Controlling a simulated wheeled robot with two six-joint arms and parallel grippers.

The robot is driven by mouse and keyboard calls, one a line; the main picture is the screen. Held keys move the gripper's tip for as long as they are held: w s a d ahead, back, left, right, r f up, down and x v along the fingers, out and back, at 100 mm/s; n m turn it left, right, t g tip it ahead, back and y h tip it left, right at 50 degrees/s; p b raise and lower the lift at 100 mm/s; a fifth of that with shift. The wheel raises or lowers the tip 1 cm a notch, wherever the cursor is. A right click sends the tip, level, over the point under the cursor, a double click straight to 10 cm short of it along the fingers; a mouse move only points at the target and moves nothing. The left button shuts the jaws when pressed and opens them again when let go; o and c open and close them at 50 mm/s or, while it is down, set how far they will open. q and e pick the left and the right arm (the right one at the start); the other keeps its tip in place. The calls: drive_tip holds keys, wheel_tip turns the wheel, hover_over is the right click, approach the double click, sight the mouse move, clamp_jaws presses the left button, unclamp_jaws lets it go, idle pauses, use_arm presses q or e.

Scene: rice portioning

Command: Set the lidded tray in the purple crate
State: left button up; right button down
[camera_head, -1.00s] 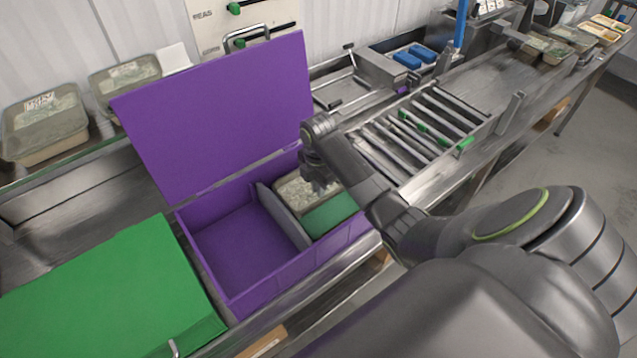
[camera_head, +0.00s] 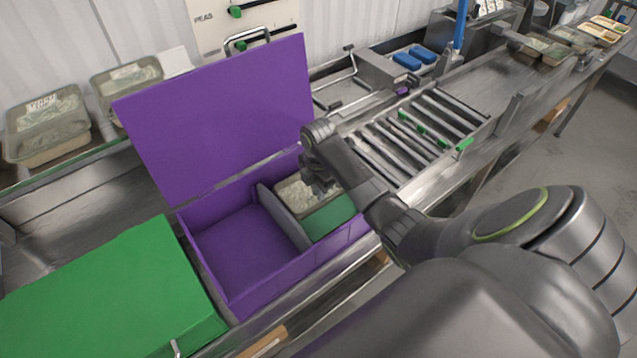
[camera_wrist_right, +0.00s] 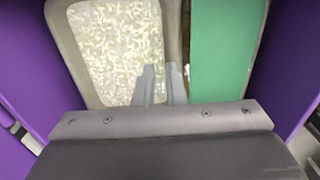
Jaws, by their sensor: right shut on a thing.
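The purple crate (camera_head: 247,253) stands open on the counter, its lid raised at the back. A grey divider (camera_head: 284,218) splits it into a left and a right compartment. The lidded tray (camera_head: 296,188), with pale grains showing through its clear top, is in the right compartment, beside a green block (camera_head: 328,216). My right gripper (camera_head: 318,186) reaches down into that compartment and is shut on the tray's rim. In the right wrist view the fingers (camera_wrist_right: 160,88) are at the edge of the tray (camera_wrist_right: 117,45), on the side toward the green block. My left gripper is not in view.
The crate's left compartment is empty. A green box (camera_head: 105,290) stands left of the crate. Two other lidded trays (camera_head: 45,125) sit on a shelf at the back left. A roller conveyor (camera_head: 415,130) lies to the right.

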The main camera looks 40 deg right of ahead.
drive_tip(key=shift+f, duration=0.1)
idle(0.7)
drive_tip(key=c, duration=0.9)
unclamp_jaws()
drive_tip(key=shift+r+p, duration=0.35)
drive_tip(key=shift+r, duration=3.65)
